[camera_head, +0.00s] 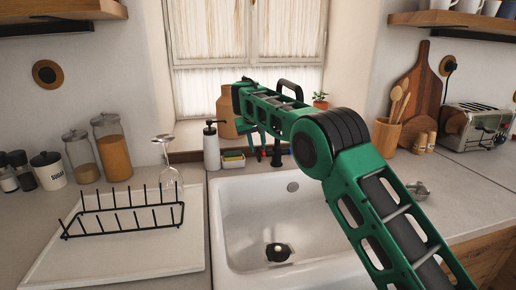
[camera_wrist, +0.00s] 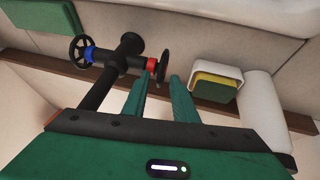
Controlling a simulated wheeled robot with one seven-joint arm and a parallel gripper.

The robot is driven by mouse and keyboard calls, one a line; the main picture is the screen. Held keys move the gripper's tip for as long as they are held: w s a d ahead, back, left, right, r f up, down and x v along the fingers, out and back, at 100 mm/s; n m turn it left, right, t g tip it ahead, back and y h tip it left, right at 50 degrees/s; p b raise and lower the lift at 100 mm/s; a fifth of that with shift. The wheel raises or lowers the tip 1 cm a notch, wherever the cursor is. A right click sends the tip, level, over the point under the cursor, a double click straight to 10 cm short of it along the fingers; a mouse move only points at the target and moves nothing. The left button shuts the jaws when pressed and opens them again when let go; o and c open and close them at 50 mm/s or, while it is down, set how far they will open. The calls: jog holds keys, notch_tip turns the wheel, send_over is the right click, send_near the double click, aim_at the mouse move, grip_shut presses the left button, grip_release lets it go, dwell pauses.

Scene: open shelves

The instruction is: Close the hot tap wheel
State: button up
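The black tap (camera_wrist: 124,58) shows in the wrist view. It has a black wheel with a blue collar (camera_wrist: 90,54) on the left. The hot tap wheel (camera_wrist: 165,66), black with a red collar (camera_wrist: 151,65), is on the right, seen nearly edge-on. My gripper (camera_wrist: 161,79) has its two green fingers apart, with the tips at the hot wheel, one on each side of its lower edge. I cannot tell whether they touch it. In the head view the tap (camera_head: 277,153) stands behind the sink, partly hidden by my arm.
A sponge holder (camera_wrist: 213,84) and a white soap bottle (camera_wrist: 264,108) stand close to the right of the hot wheel in the wrist view. In the head view the white sink (camera_head: 240,215) is empty, with a drying rack (camera_head: 125,220) and wine glass (camera_head: 168,165) to its left.

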jog(key=v, duration=1)
jog(key=shift+r, duration=0.3)
jog(key=shift+s, duration=0.1)
